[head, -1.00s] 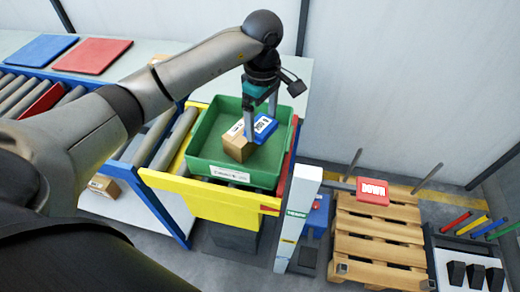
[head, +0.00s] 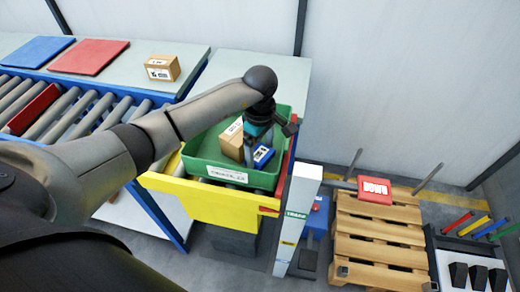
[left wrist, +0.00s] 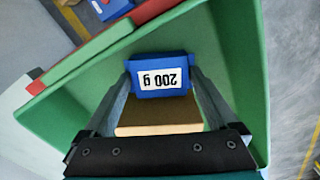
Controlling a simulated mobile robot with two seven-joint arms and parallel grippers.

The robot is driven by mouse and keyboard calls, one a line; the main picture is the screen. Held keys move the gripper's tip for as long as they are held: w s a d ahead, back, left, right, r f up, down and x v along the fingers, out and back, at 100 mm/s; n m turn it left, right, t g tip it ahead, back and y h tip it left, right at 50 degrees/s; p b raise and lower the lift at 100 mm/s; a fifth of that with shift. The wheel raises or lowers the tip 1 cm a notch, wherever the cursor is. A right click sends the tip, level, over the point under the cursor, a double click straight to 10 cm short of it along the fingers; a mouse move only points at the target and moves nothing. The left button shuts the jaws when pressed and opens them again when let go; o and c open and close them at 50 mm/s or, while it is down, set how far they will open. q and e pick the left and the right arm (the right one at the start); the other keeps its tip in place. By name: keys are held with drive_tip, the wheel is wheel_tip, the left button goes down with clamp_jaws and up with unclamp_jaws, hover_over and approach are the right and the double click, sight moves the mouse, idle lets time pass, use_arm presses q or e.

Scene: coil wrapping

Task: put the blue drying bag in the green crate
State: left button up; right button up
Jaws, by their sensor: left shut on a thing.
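The blue drying bag (head: 263,156), with a white label, is low inside the green crate (head: 208,166), close to its front wall. In the left wrist view the bag (left wrist: 160,89) shows a "200 g" label between the two fingers. My left gripper (head: 256,146) reaches down into the crate and is shut on the bag. I cannot tell whether the bag touches the crate floor. A cardboard box (head: 232,140) stands in the crate to the left of the bag. My right gripper is not in view.
The crate sits on a yellow-fronted stand (head: 210,203). Another carton (head: 161,68) is on the pale table behind the roller conveyor (head: 95,113). A white post (head: 298,215) stands at the crate's right front. A wooden pallet (head: 380,235) with a red "DOWN" block is further right.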

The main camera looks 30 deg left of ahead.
sight(260, 154)
use_arm(q)
drive_tip(key=o, duration=0.9)
drive_tip(key=shift+f, duration=0.15)
drive_tip(key=shift+o, duration=0.7)
drive_tip(key=shift+r, duration=0.4)
wheel_tip(260, 154, up, 12)
drive_tip(key=p, duration=0.2)
drive_tip(key=shift+f, duration=0.2)
